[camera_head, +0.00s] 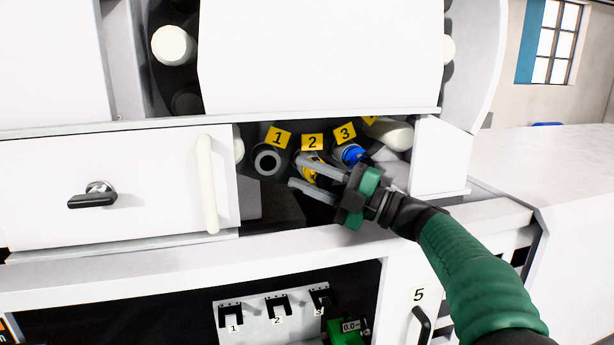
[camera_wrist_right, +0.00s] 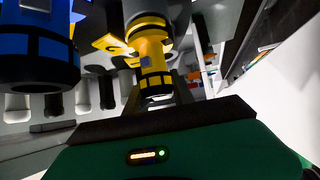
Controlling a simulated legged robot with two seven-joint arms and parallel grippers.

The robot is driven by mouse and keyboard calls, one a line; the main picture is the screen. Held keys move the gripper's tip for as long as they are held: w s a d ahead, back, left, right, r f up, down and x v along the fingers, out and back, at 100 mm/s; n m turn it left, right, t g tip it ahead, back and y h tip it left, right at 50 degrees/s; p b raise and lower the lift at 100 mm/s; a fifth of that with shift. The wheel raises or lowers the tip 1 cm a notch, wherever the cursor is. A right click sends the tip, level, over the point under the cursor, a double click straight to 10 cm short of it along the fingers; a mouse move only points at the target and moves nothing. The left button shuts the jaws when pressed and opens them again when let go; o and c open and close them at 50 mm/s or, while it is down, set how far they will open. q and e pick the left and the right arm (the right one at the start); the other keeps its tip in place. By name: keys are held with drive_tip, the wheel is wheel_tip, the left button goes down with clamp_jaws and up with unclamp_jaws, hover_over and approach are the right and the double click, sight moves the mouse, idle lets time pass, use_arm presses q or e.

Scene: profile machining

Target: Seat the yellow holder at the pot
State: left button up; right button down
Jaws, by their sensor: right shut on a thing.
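The yellow holder (camera_head: 308,172) is at the pot marked 2, mostly behind my fingers in the head view. My right gripper (camera_head: 294,171) reaches in from the right and is shut on it. In the right wrist view the yellow holder (camera_wrist_right: 152,50) stands above my fingers (camera_wrist_right: 165,92), its far end against or inside a grey pot (camera_wrist_right: 138,8). I cannot tell how deep it sits. A yellow label 2 (camera_head: 312,142) is above that pot. My left gripper is not in view.
Pot 1 (camera_head: 268,162) to the left has a dark open mouth. A blue holder (camera_head: 351,154) sits at pot 3, close to my gripper. A white door with a pale handle (camera_head: 208,183) bounds the opening on the left. A numbered rack (camera_head: 250,312) is below.

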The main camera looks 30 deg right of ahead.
sight(326, 187)
drive_tip(key=shift+w+d, duration=0.1)
drive_tip(key=shift+w, duration=0.1)
drive_tip(key=c, duration=1.2)
unclamp_jaws()
drive_tip(key=shift+c, duration=0.2)
drive_tip(key=shift+o, duration=1.1)
drive_tip(key=shift+d, duration=0.2)
drive_tip(key=shift+f, duration=0.1)
drive_tip(key=b+v, duration=0.1)
drive_tip(key=v, duration=0.1)
drive_tip(key=b+v, duration=0.1)
drive_tip(key=v, duration=0.2)
drive_tip(key=b+v, duration=0.2)
drive_tip(key=shift+d+f, duration=0.15)
drive_tip(key=shift+f, duration=0.3)
drive_tip(key=b+v, duration=0.1)
drive_tip(key=v, duration=0.2)
drive_tip(key=b+v, duration=0.1)
drive_tip(key=v, duration=0.2)
drive_tip(key=b+v, duration=0.1)
drive_tip(key=v, duration=0.2)
drive_tip(key=shift+s+d+r, duration=0.2)
drive_tip(key=shift+d+r, duration=0.1)
drive_tip(key=shift+d, duration=0.1)
